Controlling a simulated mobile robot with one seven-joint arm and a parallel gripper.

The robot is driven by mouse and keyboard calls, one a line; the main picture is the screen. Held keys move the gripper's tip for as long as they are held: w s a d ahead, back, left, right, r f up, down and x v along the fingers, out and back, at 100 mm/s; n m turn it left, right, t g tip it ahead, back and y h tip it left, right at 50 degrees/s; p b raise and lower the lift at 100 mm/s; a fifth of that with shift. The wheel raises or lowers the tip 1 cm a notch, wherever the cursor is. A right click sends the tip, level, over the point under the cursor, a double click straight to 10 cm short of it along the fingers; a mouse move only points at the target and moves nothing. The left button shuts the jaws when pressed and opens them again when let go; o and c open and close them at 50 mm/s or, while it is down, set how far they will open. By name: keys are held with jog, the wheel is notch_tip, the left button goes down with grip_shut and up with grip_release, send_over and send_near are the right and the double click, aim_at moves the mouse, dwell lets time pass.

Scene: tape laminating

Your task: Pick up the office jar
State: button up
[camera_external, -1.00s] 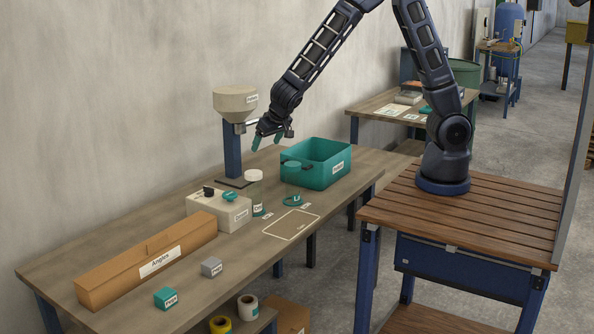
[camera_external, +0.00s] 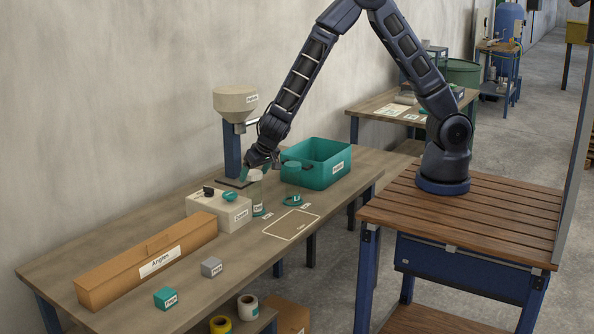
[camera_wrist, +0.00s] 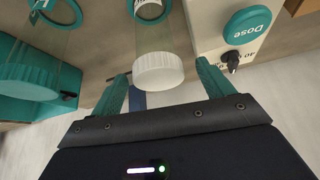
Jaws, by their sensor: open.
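Two clear jars stand upright on the workbench. One has a white lid (camera_wrist: 158,72); its body shows in the external view (camera_external: 257,206), with a label too small to read surely. The other has a teal lid (camera_wrist: 30,72), also seen in the external view (camera_external: 291,165). I cannot tell by label which is the office jar. My gripper (camera_wrist: 162,82) is open, one teal finger on each side of the white lid in the wrist view. In the external view my gripper (camera_external: 258,169) is at that lid's height and partly covers it. Contact is not visible.
A beige box with a teal button (camera_wrist: 246,24) stands close beside the right finger. A teal bin (camera_external: 325,165) is behind the teal-lidded jar. A hopper on a blue post (camera_external: 232,150) rises behind my gripper. An orange box (camera_external: 150,258) lies left; the front bench is mostly clear.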

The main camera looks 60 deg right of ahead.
aim_at(254, 193)
jog(key=shift+x, duration=2.35)
jog(key=shift+s+d, duration=0.1)
jog(key=shift+s, duration=0.1)
jog(key=c, duration=1.4)
